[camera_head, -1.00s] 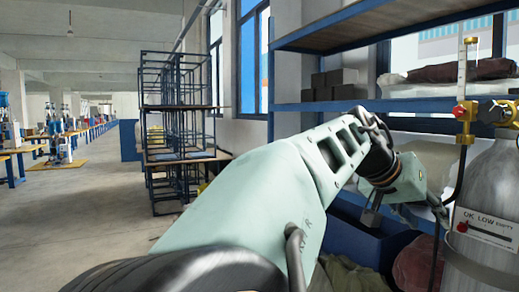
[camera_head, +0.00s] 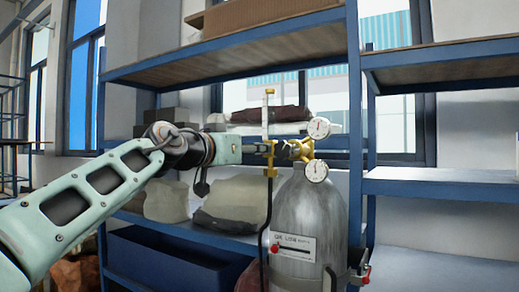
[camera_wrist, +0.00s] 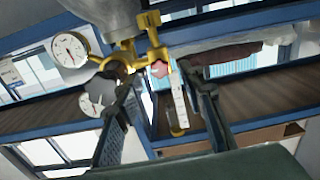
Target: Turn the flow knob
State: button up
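The red flow knob (camera_wrist: 159,69) is on the brass fitting at the base of the clear flow tube (camera_wrist: 180,103), which also shows upright in the head view (camera_head: 267,118). In the wrist view, my gripper (camera_wrist: 160,82) is open, one finger on each side of the knob and tube. I cannot tell whether either finger touches them. In the head view my gripper reaches the brass valve assembly (camera_head: 298,150) from the left, and the knob is not clear there. A dark knob (camera_wrist: 102,88) lies just outside the left finger in the wrist view.
The grey gas cylinder (camera_head: 308,215) stands below the valve, in front of blue shelving (camera_head: 230,42). Two dial gauges (camera_head: 319,128) (camera_head: 315,171) sit beside the valve. A black hose (camera_head: 266,215) hangs below the fitting. Sacks (camera_head: 235,205) and a blue bin (camera_head: 165,262) are on the shelves behind.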

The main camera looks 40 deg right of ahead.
jog(key=shift+x, duration=1.9)
jog(key=shift+c, duration=0.6)
grip_shut()
